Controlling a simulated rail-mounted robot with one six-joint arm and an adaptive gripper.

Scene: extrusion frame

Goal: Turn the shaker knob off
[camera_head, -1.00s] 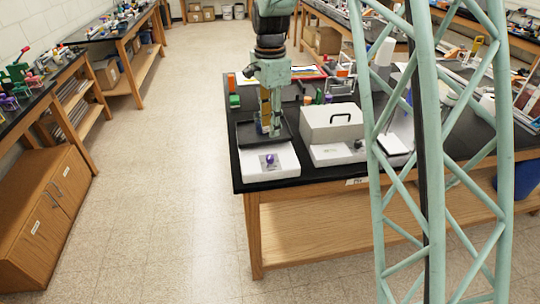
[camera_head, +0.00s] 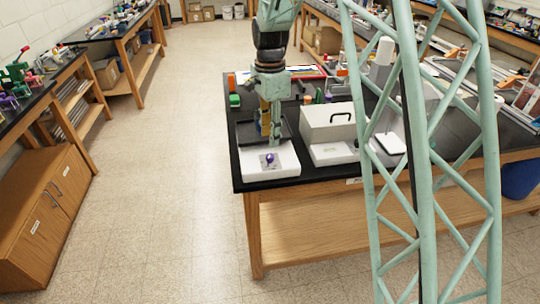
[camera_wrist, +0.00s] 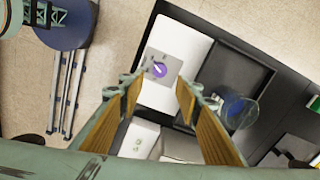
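The shaker is a white-bodied device (camera_head: 285,168) at the near left corner of the black bench, with a dark tray (camera_head: 245,133) behind its front. Its purple knob (camera_head: 270,157) sits on a grey plate on the white front. The knob also shows in the wrist view (camera_wrist: 158,70), with a pale stripe across it. My gripper (camera_head: 270,142) is above the shaker, just behind the knob in the head view. In the wrist view my gripper (camera_wrist: 157,86) is open, its fingers spread wide with nothing between them. The knob appears just beyond the fingertips, roughly centred; the exact gap cannot be told.
A clear round vessel (camera_wrist: 238,112) stands on the dark tray, right of the fingers. A white box with a black handle (camera_head: 332,123) stands right of the shaker. Bottles and papers lie farther back. The floor left of the bench is clear.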

